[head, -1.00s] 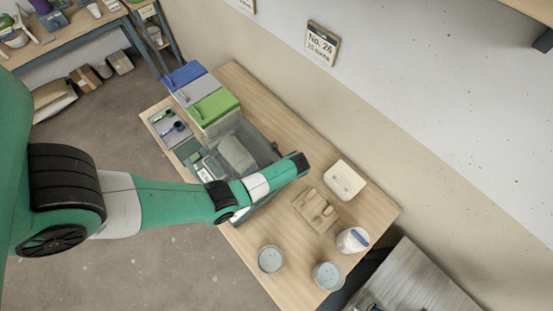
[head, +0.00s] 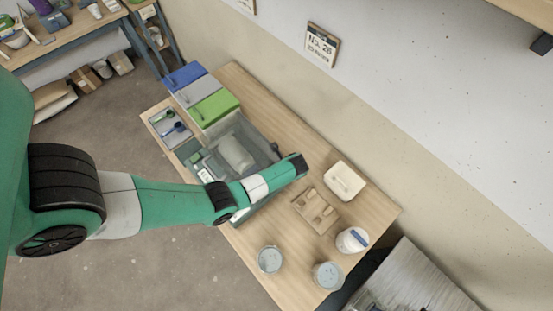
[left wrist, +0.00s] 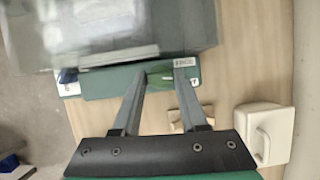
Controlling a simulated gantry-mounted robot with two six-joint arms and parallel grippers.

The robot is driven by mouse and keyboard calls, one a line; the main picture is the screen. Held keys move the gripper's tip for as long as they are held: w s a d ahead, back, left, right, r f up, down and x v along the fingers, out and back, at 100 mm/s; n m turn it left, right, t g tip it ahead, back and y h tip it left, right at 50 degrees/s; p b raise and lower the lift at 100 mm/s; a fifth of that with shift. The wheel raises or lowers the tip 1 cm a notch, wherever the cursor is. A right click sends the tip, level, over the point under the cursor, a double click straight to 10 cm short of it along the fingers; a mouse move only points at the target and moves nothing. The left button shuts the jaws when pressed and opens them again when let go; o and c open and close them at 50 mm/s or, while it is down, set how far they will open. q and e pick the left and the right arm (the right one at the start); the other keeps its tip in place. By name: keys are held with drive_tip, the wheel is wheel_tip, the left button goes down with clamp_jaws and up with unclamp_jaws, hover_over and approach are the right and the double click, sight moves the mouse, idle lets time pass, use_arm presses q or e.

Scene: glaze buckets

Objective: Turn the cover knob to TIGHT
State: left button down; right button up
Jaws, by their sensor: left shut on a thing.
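My left arm reaches across the table in the head view and hides its own gripper there. In the left wrist view, my left gripper (left wrist: 168,72) has its two fingertips at the green front panel (left wrist: 115,83) of a grey machine with a clear cover. The grey machine (head: 236,133) also shows in the head view, partly behind my arm. My right gripper is in neither view.
A wooden block with pieces (head: 315,208) and a cream lidded box (head: 344,181) stand right of the machine. Two grey buckets (head: 270,259) (head: 327,275) and a white tub (head: 352,240) stand near the front.

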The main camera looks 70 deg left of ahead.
use_arm(q)
drive_tip(key=m+p, duration=0.1)
drive_tip(key=m+t+p, duration=0.1)
drive_tip(key=m+p, duration=0.2)
drive_tip(key=shift+s+r+t, duration=0.2)
drive_tip(key=shift+r+t, duration=0.05)
drive_tip(key=shift+t, duration=0.05)
drive_tip(key=m+t+p, duration=0.1)
drive_tip(key=m+p, duration=0.1)
drive_tip(key=m, duration=0.1)
drive_tip(key=shift+f+m+t+p, duration=0.15)
drive_tip(key=shift+m+t+p, duration=0.15)
drive_tip(key=shift+m+p, duration=0.3)
drive_tip(key=shift+c, duration=2.2)
unclamp_jaws()
drive_tip(key=shift+f, duration=0.1)
